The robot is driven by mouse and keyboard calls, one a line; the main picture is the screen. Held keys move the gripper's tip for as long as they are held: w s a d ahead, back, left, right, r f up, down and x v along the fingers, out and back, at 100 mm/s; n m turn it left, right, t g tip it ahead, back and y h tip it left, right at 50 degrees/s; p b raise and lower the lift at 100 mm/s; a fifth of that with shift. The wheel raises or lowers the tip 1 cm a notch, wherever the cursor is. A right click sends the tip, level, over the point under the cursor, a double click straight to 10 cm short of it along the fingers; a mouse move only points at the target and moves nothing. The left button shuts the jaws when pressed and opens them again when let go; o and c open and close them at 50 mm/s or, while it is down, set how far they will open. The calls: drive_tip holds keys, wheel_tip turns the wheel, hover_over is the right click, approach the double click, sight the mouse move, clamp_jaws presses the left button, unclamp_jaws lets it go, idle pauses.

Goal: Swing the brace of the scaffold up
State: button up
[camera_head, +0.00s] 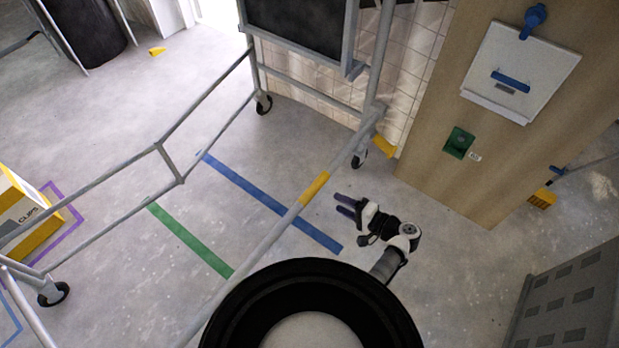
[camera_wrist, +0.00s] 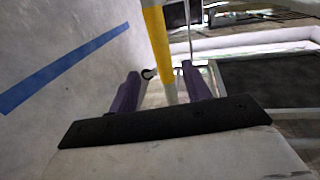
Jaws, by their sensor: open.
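The brace (camera_head: 280,228) is a long grey bar with a yellow band (camera_head: 314,188). It slants from the scaffold's post near the wall down toward my body at the bottom of the head view. The scaffold (camera_head: 160,148) is a grey tube frame on castors. My gripper (camera_head: 338,204) is open and empty, with purple fingers pointing left toward the brace, just right of the yellow band. In the wrist view the brace's yellow band (camera_wrist: 157,38) lies ahead, and the bar runs down in line with the gap between my fingers (camera_wrist: 163,82). Contact is not visible.
A wooden panel (camera_head: 420,150) with a white board (camera_head: 520,70) and green box stands at right. A grey vented cabinet (camera_head: 570,300) is at lower right. Blue (camera_head: 270,200) and green (camera_head: 190,240) tape mark the floor. A yellow box (camera_head: 25,220) is at left.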

drive_tip(key=b+x, duration=0.2)
drive_tip(key=x, duration=1.1)
drive_tip(key=shift+a, duration=0.25)
drive_tip(key=shift+w, duration=0.15)
clamp_jaws()
